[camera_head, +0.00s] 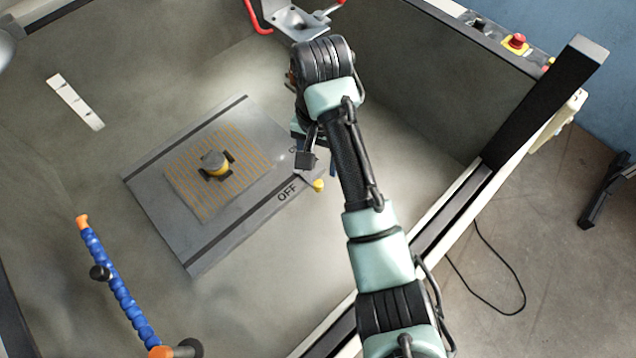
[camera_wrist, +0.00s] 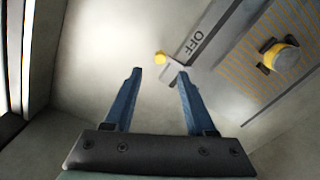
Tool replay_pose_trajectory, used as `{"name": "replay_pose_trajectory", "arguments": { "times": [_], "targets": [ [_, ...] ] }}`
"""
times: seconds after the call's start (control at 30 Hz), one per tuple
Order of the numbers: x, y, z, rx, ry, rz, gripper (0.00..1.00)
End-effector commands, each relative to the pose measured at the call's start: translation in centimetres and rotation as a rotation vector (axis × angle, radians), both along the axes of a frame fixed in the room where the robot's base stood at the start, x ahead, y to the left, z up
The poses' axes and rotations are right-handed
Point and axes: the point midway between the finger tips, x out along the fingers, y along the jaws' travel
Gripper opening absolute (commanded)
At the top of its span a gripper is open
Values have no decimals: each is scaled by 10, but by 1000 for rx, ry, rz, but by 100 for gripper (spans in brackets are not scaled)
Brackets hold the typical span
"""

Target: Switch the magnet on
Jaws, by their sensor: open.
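The magnet plate (camera_head: 153,189) is a flat grey slab lying on the bench, with OFF printed near one edge; it shows at the upper right in the wrist view (camera_wrist: 222,28). A short lever with a yellow knob (camera_head: 319,185) sticks out from that edge beside the OFF lettering. In the wrist view the yellow knob (camera_wrist: 160,58) lies just beyond the fingertips, close to the gap between them. My gripper (camera_wrist: 160,74) is open and empty, with two blue fingers. In the head view my arm hides most of it and part of the plate's lettering.
A striped pad (camera_head: 190,195) on the plate carries a round yellow and grey piece (camera_head: 215,164). A blue segmented hose (camera_head: 120,293) stands at the lower left. A white strip (camera_head: 75,102) lies at the upper left. Bare bench surrounds the plate's left side.

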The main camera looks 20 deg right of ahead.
Motion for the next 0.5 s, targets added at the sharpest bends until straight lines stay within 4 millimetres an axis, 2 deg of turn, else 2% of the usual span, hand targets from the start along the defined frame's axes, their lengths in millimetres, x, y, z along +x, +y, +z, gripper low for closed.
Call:
{"name": "replay_pose_trajectory", "arguments": {
  "times": [0.03, 0.1, 0.33, 0.5],
  "targets": [
    [0, 0, -16, 1, 1, 0, 56],
    [0, 1, -26, 1, 0, 0, 56],
    [-1, 0, -57, 0, 3, 0, 56],
    [-1, 0, -71, 1, 2, 0, 56]
  ]
}}
